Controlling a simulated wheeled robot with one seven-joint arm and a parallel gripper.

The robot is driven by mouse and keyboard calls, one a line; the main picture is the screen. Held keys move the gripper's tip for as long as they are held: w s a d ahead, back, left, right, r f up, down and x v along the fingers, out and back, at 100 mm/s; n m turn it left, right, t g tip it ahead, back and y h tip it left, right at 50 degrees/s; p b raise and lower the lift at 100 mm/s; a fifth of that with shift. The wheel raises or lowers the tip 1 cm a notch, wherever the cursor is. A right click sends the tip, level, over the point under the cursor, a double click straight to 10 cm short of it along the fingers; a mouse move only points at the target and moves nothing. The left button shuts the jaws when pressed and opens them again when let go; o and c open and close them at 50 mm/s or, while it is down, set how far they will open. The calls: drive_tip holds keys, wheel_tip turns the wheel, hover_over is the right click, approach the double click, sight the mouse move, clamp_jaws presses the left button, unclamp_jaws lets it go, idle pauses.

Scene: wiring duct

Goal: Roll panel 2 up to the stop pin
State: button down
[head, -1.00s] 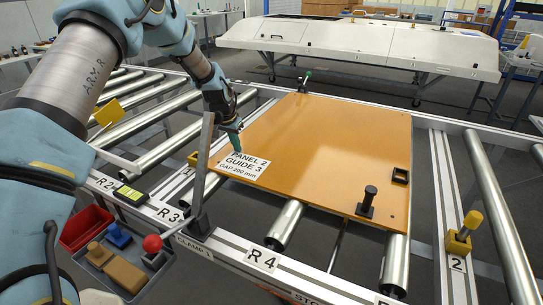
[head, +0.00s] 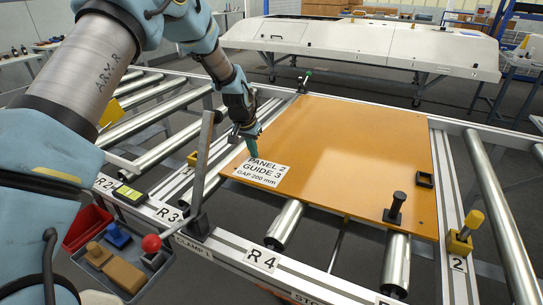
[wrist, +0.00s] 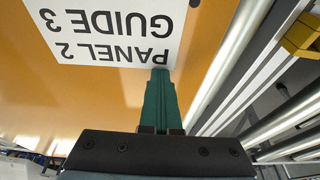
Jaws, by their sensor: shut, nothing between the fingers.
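Panel 2 (head: 345,140) is a flat orange board lying on the rollers, with a white label (head: 263,174) near its front left corner. A yellow-knobbed pin (head: 469,226) in a yellow block, which looks like the stop pin, stands by the 2 mark. The panel's front right corner is close to this block, with a narrow gap showing. My gripper (head: 254,153) is shut and empty, its tips at the label's edge near the panel's left side. In the wrist view the green fingers (wrist: 160,78) overlap the panel; whether they press on it I cannot tell.
A black knob (head: 394,208) and a black square socket (head: 425,179) sit on the panel. A red-balled clamp lever (head: 152,243) stands at the front rail, left of the panel. Bare rollers (head: 396,264) show in front. A white hood (head: 365,42) stands behind.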

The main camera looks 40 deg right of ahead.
sight(270, 162)
drive_tip(key=shift+s+d+f, duration=0.1)
drive_tip(key=shift+s+d, duration=0.3)
drive_tip(key=shift+s, duration=0.5)
drive_tip(key=shift+s+d+r, duration=0.1)
drive_tip(key=shift+s+d, duration=0.25)
drive_tip(key=shift+s, duration=0.55)
drive_tip(key=shift+s+d+f, duration=0.1)
drive_tip(key=shift+s+d, duration=0.3)
drive_tip(key=shift+s, duration=0.5)
wheel_tip(270, 162, up, 8)
drive_tip(key=p, duration=0.3)
drive_tip(key=shift+w+d+f+p, duration=0.15)
drive_tip(key=shift+d+f+p, duration=0.1)
drive_tip(key=shift+p, duration=0.15)
